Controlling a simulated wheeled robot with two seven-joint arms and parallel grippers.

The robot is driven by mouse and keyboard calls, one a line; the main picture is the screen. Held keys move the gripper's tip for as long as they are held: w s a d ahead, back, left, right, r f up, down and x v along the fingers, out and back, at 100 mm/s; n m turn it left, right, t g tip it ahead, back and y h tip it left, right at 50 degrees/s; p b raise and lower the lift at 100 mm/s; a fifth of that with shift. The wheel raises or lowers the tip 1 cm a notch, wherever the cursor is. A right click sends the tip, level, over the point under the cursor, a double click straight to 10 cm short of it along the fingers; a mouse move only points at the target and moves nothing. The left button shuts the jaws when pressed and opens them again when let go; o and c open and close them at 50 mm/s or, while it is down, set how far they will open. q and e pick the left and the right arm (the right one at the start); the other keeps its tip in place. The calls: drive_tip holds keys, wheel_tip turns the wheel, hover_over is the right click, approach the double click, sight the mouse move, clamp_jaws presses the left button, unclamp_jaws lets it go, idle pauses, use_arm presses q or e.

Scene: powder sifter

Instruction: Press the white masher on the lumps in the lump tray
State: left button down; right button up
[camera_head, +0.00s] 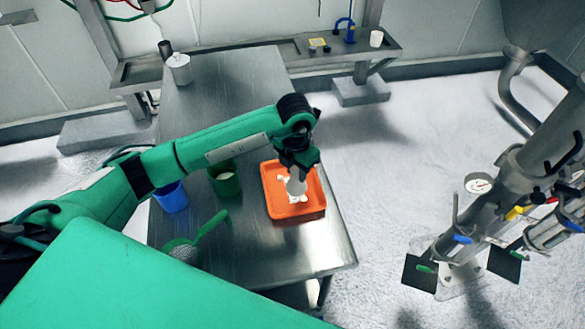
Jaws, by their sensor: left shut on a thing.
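The orange lump tray (291,212) sits on the right side of the steel table. White lumps (300,198) lie in its middle. My left gripper (296,170) is over the tray, pointing down, shut on the white masher (297,184). The masher is held upright with its lower end at the lumps; I cannot tell whether it touches them. My gripper hides its top. My right gripper is not in view.
On the steel table (270,255), a green cup (225,186), a blue cup (171,197) and a green-handled sieve (184,250) stand left of the tray. A white canister (179,68) is at the back. Steel machinery (525,165) stands at the right, off the table.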

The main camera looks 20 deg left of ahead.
sight(304, 183)
use_arm(q)
drive_tip(key=n, duration=0.2)
drive_tip(key=w+n, duration=0.1)
drive_tip(key=n, duration=0.1)
drive_tip(key=n+p, duration=0.1)
drive_tip(key=n, duration=0.2)
drive_tip(key=shift+w+d+f, duration=0.2)
drive_tip(key=shift+d+f, duration=0.05)
drive_tip(key=shift+d, duration=0.1)
drive_tip(key=n, duration=0.5)
drive_tip(key=shift+w+d+f+p, duration=0.25)
drive_tip(key=shift+w+f+p, duration=0.05)
drive_tip(key=shift+w+p, duration=0.1)
drive_tip(key=n, duration=0.3)
drive_tip(key=shift+w+d+f, duration=0.15)
drive_tip(key=shift+w+f, duration=0.05)
drive_tip(key=shift+f, duration=0.05)
drive_tip(key=shift+n, duration=0.3)
drive_tip(key=shift+f+b, duration=1.7)
drive_tip(key=shift+f, duration=1.25)
drive_tip(key=shift+f+b, duration=0.45)
drive_tip(key=shift+f, duration=0.15)
drive_tip(key=shift+r, duration=0.1)
drive_tip(key=shift+r+p, duration=2.5)
drive_tip(key=shift+r, duration=1.25)
drive_tip(key=shift+f, duration=0.1)
